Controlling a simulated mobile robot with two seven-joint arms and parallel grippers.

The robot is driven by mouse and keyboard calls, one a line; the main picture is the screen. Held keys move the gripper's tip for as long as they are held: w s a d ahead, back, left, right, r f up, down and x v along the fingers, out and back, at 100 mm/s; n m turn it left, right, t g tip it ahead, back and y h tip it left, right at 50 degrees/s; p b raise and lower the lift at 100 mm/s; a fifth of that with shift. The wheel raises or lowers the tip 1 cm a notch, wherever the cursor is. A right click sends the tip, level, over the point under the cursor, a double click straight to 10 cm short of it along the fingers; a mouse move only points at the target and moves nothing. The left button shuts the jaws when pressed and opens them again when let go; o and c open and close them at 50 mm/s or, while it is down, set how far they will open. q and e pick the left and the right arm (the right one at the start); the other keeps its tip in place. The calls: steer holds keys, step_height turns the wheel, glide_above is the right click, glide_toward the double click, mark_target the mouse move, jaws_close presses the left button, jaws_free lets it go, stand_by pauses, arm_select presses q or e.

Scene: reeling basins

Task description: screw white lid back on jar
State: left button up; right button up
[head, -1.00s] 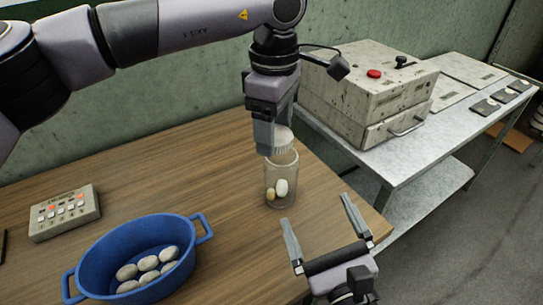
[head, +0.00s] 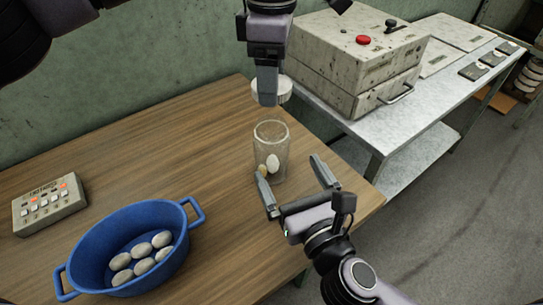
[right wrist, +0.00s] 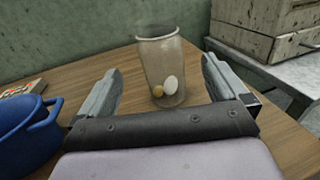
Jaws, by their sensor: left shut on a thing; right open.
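A clear glass jar (head: 271,140) stands upright and open on the wooden table near its right edge. It holds a white cocoon and a smaller yellowish one; the jar also shows in the right wrist view (right wrist: 160,55). My left gripper (head: 267,95) is shut on the white ribbed lid (head: 285,91) and holds it above the jar, apart from the rim. My right gripper (head: 292,186) is open and empty, its fingers pointing at the jar from the front. In the right wrist view the jar stands beyond and between the open fingers (right wrist: 160,90).
A blue basin (head: 85,245) with several pale cocoons stands at the front left, near a small button box (head: 48,207). A metal side table (head: 400,158) with a grey machine (head: 345,60) stands right of the wooden table (head: 190,150).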

mark_target(266, 129)
steer(key=x, duration=0.9)
steer(key=shift+w+a, duration=0.2)
steer(key=shift+w, duration=0.15)
steer(key=c, duration=1.4)
arm_select(q)
steer(key=shift+f, duration=2.55)
arm_select(e)
steer(key=shift+c, duration=0.2)
